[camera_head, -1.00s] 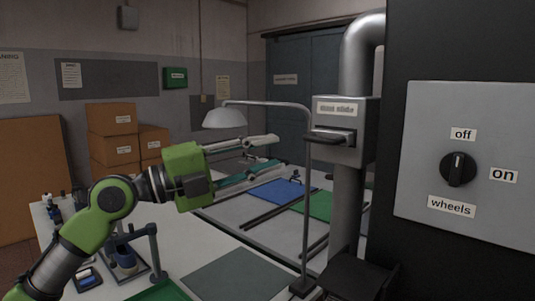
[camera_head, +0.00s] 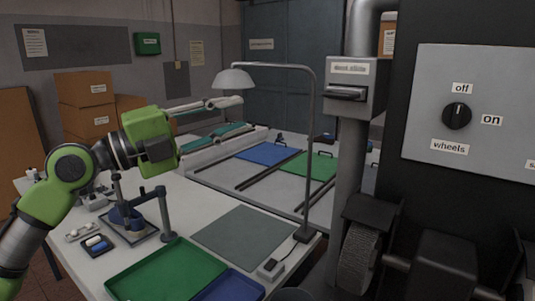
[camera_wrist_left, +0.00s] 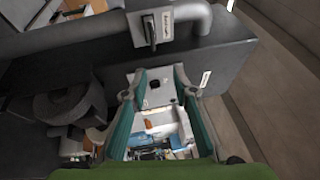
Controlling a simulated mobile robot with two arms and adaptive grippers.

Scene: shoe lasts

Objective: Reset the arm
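My left gripper (camera_head: 243,114) reaches in from the left of the head view, above the white workbench (camera_head: 180,200). Its two teal and pale fingers are spread apart and point right, with nothing held between them. In the left wrist view the left gripper (camera_wrist_left: 160,80) also shows open, with a grey panel behind the gap. My green wrist housing hides part of the bench and the boxes behind. My right gripper is in neither view.
A blue stand (camera_head: 160,212), green tray (camera_head: 165,272), blue tray (camera_head: 232,287) and grey mat (camera_head: 245,236) occupy the bench. A dark machine with a wheel (camera_head: 358,258) and a switch dial (camera_head: 456,116) stands at right.

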